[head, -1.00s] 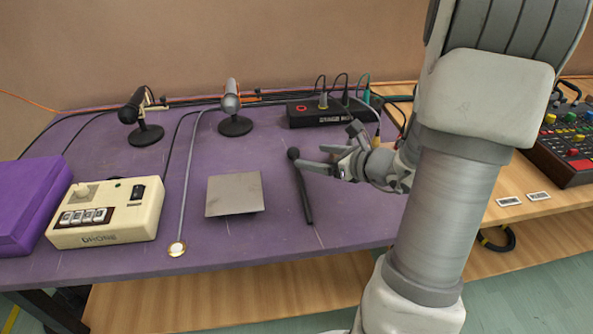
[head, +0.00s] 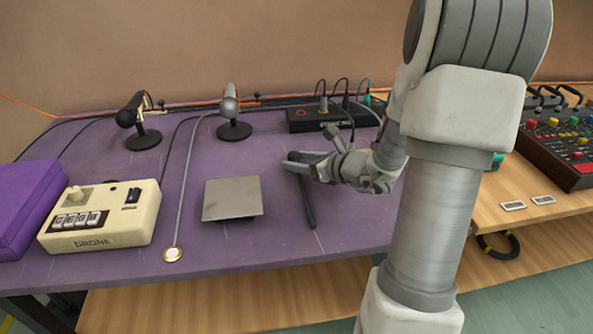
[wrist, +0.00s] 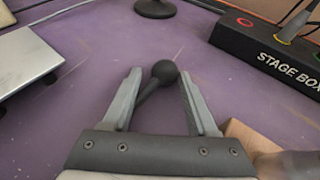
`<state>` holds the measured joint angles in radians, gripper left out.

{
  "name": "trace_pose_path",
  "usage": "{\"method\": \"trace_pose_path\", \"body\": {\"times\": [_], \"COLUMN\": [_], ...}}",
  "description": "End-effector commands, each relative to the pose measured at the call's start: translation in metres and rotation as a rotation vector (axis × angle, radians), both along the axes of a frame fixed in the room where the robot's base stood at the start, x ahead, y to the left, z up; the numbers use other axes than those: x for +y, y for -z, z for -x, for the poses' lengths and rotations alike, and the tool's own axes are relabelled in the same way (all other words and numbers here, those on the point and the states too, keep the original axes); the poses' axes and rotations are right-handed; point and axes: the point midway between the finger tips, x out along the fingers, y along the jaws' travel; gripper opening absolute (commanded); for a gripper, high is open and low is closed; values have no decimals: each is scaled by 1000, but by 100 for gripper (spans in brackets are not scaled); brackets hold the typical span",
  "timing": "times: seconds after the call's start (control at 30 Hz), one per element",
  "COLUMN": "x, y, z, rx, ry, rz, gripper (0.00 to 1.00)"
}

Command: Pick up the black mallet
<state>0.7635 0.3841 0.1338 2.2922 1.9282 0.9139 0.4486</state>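The black mallet (head: 307,205) lies on the purple tabletop, its handle pointing toward the front edge. In the head view its round head is hidden behind my gripper (head: 291,161). In the wrist view the mallet's ball head (wrist: 164,71) and part of its handle show between the two fingers of my gripper (wrist: 160,75). The fingers are open, with a gap visible on both sides of the ball. The handle's lower part is hidden by the gripper body.
A grey metal plate (head: 232,198) lies left of the mallet. Two microphones on round bases (head: 143,140) (head: 235,130) stand behind. A black stage box (head: 318,120) with cables sits at the back. A cream drone box (head: 100,218) is at left. The purple table's (head: 270,240) front is mostly clear.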

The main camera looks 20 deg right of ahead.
Motion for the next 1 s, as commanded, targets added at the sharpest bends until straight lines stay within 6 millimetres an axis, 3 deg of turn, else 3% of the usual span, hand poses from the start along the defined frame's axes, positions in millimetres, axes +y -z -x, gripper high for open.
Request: {"method": "trace_pose_path", "body": {"times": [0.03,0.3,0.67,0.87,1.0], "x": [0,0,0,0,-6], "y": [0,1,-3,-25,-50], "z": [0,0,0,0,-2], "rx": [1,2,2,-1,-1], "ry": [0,0,0,0,1], "rz": [0,1,2,3,3], "gripper": [45,0,0,0,0]}}
